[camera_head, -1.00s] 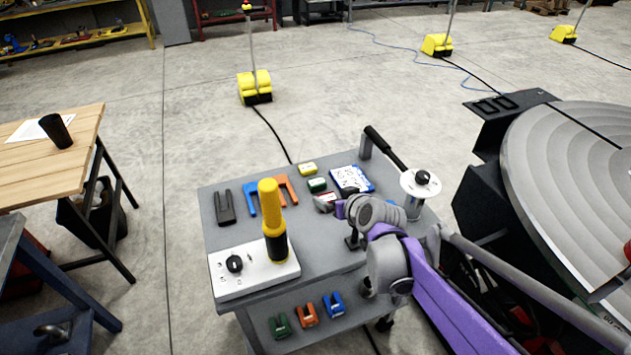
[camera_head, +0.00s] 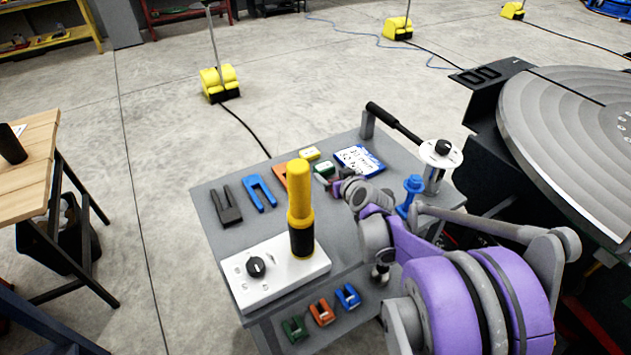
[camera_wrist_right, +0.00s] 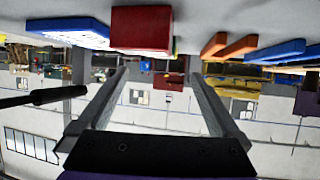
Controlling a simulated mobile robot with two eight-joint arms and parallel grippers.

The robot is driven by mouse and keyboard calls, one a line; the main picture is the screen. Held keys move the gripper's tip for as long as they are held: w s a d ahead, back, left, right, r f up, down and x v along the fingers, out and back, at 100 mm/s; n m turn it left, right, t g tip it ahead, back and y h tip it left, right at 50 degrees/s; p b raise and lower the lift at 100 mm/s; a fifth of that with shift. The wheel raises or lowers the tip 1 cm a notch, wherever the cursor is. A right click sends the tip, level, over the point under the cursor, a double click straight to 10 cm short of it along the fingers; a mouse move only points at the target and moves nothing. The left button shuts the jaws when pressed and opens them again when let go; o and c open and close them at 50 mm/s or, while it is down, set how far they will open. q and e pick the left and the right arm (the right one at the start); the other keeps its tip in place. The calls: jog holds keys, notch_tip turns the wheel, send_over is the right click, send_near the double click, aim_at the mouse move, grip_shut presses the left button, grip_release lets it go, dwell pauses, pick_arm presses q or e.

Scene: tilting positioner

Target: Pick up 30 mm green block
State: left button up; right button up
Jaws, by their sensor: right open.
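The green block (camera_head: 324,169) lies on the grey cart top, in front of the yellow block (camera_head: 309,154) and left of a blue-and-white box (camera_head: 359,160). My right gripper (camera_head: 340,186) is just to the near right of the green block, beside a red block partly hidden by it. In the right wrist view, which is upside down, my right gripper (camera_wrist_right: 160,75) is open with nothing between its fingers. The red block (camera_wrist_right: 141,30) is ahead of it and hides most or all of the green one. My left gripper is not in view.
A yellow-and-black post (camera_head: 300,205) stands on a white control box (camera_head: 275,275) at the cart's near left. Black (camera_head: 226,205), blue (camera_head: 259,192) and orange U-shaped pieces lie left of the blocks. A lever-handled device (camera_head: 440,155) and blue part (camera_head: 411,192) are right.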

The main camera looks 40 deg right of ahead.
aim_at(324, 167)
jog(key=x, duration=0.3)
jog(key=shift+f, duration=0.4)
jog(key=x, duration=0.5)
jog(key=shift+w+d+r, duration=0.1)
grip_shut()
